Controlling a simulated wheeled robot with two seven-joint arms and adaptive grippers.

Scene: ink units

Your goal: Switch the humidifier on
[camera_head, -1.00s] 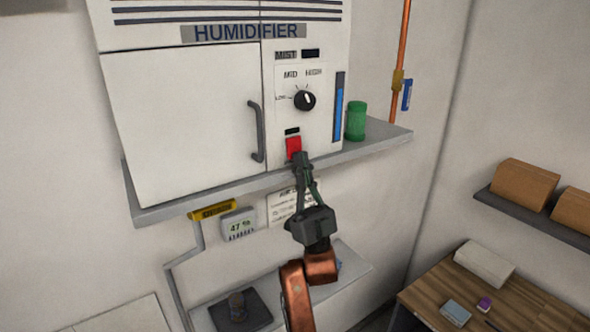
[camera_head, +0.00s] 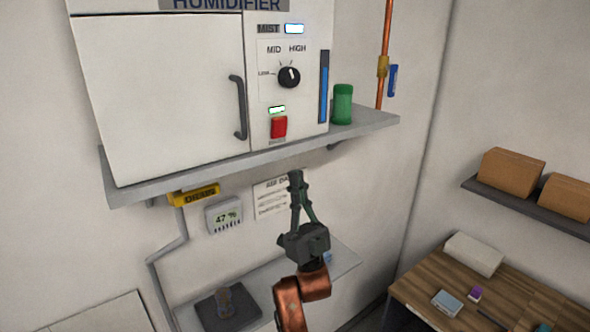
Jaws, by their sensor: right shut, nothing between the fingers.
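The white humidifier (camera_head: 165,90) stands on a grey wall shelf (camera_head: 180,187). Its red power switch (camera_head: 279,127) is at the lower right of the front panel, and the small indicator (camera_head: 277,110) above it is lit. The MIST display (camera_head: 294,29) is lit too. A black dial (camera_head: 289,77) sits between them, its white pointer near the top. My right gripper (camera_head: 296,176) is shut and empty, below the switch and apart from it, in front of the wall under the shelf. My left gripper is not in view.
A green canister (camera_head: 342,104) stands on the shelf right of the humidifier. A wooden table (camera_head: 410,289) is at the lower right.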

